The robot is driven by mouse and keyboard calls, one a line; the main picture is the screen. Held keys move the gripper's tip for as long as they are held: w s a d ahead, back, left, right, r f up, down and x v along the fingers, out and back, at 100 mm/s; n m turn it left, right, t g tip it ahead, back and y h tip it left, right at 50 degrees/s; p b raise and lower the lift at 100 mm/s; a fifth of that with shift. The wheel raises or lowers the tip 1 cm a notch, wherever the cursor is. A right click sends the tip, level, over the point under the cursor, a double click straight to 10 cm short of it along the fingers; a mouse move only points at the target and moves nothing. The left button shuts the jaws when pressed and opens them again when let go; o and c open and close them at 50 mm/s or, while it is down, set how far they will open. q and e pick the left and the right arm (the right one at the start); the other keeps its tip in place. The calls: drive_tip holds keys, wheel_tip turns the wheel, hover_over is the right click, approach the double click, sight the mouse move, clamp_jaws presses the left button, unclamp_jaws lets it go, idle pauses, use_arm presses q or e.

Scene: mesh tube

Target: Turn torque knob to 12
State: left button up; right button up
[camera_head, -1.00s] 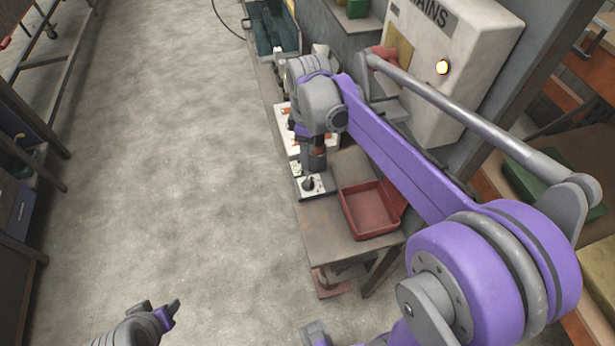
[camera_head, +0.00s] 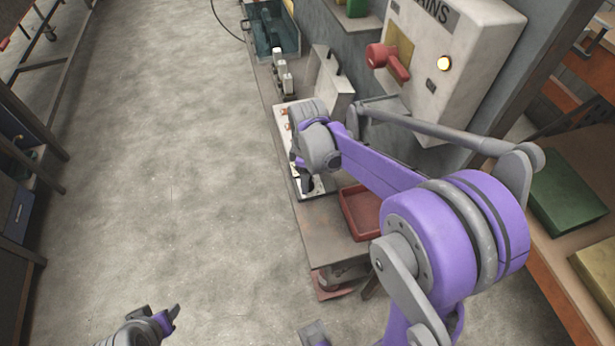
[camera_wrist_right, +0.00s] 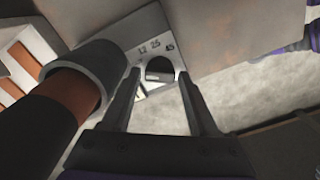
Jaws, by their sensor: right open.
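The torque knob (camera_wrist_right: 159,68) is dark and sits on a pale plate (camera_wrist_right: 133,42) marked with numbers, of which 12, 25 and 45 can be read. My right gripper (camera_wrist_right: 160,78) is open, with one finger on each side of the knob in the right wrist view. I cannot tell whether the fingers touch it. In the head view, my right gripper (camera_head: 306,184) points down over the plate at the bench edge and hides the knob. My left gripper (camera_head: 170,316) is at the bottom left over the floor, away from the bench; its jaw opening is unclear.
A dark cylinder with an orange-brown part (camera_wrist_right: 75,85) stands close left of my right fingers. A red tray (camera_head: 358,212) sits on the bench (camera_head: 335,246) nearby. A mains box (camera_head: 455,60) with a red lever (camera_head: 388,60) is on the wall.

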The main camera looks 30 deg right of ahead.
drive_tip(key=shift+c, duration=0.3)
clamp_jaws()
drive_tip(key=m, duration=0.3)
drive_tip(key=shift+m+b, duration=0.3)
drive_tip(key=shift+m, duration=2)
drive_tip(key=shift+o, duration=0.3)
unclamp_jaws()
